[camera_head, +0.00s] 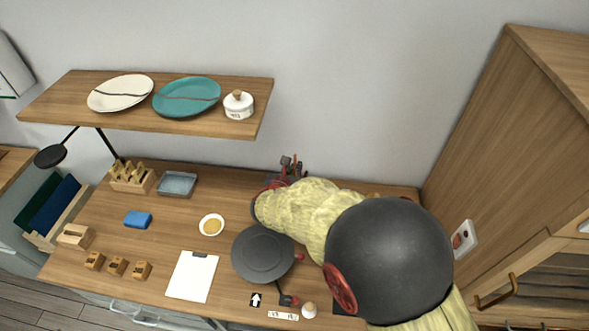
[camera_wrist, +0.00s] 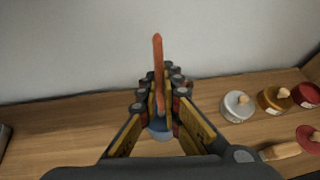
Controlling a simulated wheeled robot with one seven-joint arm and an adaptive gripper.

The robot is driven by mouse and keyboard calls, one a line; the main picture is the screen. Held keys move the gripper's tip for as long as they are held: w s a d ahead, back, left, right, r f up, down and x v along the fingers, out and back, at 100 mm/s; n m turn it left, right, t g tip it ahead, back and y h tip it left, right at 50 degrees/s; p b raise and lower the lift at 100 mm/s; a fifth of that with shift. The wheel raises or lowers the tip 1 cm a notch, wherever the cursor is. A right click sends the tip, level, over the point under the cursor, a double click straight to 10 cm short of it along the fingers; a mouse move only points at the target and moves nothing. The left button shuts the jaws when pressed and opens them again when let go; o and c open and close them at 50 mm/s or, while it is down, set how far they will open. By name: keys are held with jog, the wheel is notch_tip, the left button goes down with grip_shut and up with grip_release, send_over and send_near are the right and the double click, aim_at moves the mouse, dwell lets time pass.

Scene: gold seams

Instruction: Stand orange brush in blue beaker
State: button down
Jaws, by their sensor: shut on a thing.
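In the wrist view, an orange brush (camera_wrist: 158,58) stands roughly upright between the fingers of my gripper (camera_wrist: 163,92), which is shut on it. A blue beaker (camera_wrist: 160,131) shows below and behind the brush, between the fingers. The lower end of the brush is hidden, so I cannot tell whether it is inside the beaker. In the head view my gripper (camera_head: 291,168) is over the back of the bench near the wall.
To the right in the wrist view stand a white jar (camera_wrist: 237,107), an amber jar (camera_wrist: 273,100) and a red jar (camera_wrist: 306,95). A wooden-handled tool (camera_wrist: 281,151) lies nearer. In the head view, a dark round plate (camera_head: 262,255) and a yellow-filled bowl (camera_head: 211,225) are left of my arm.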

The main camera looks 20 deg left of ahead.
jog(key=shift+f+b, duration=1.55)
jog(key=shift+f, duration=0.35)
jog(key=c, duration=1.9)
grip_release()
jog(key=shift+s+r, duration=0.1)
jog(key=v, duration=1.1)
jog(key=shift+s+d+r, duration=0.1)
jog(key=shift+s+r, duration=0.05)
jog(key=shift+s, duration=0.2)
